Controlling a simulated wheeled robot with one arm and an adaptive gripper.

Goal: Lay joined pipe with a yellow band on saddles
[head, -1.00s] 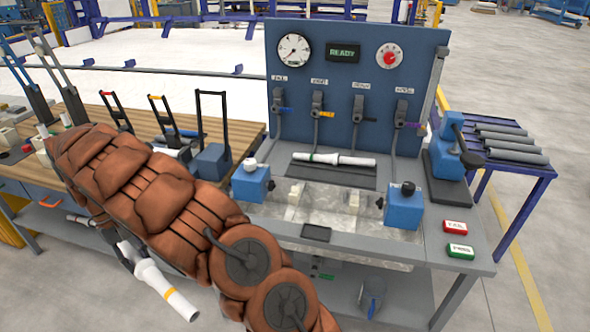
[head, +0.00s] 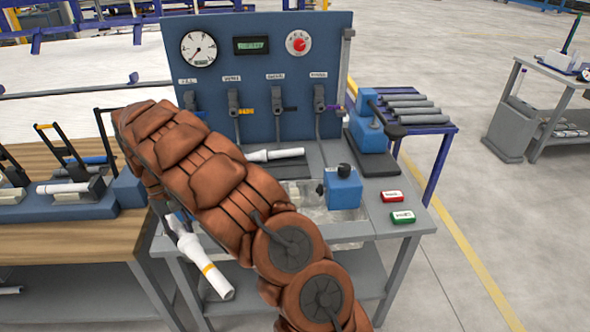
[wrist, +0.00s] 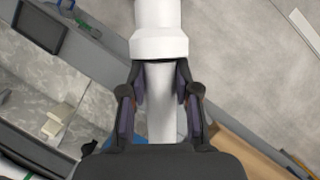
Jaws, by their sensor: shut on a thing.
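A white joined pipe (head: 214,279) with a yellow band near its lower end hangs tilted left of the test bench's front, beside my arm. My arm hides part of it. In the wrist view my gripper (wrist: 160,95) is shut around the thin part of the white pipe (wrist: 160,45), just below a wider collar; the yellow band is out of that view. Pale saddle blocks (wrist: 58,118) stand in the bench's basin, left of the gripper and apart from the pipe. In the head view my arm hides most of the basin.
Another white pipe (head: 275,154) lies at the back of the bench. A blue panel (head: 265,75) rises behind. A wooden bench (head: 60,235) adjoins at left.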

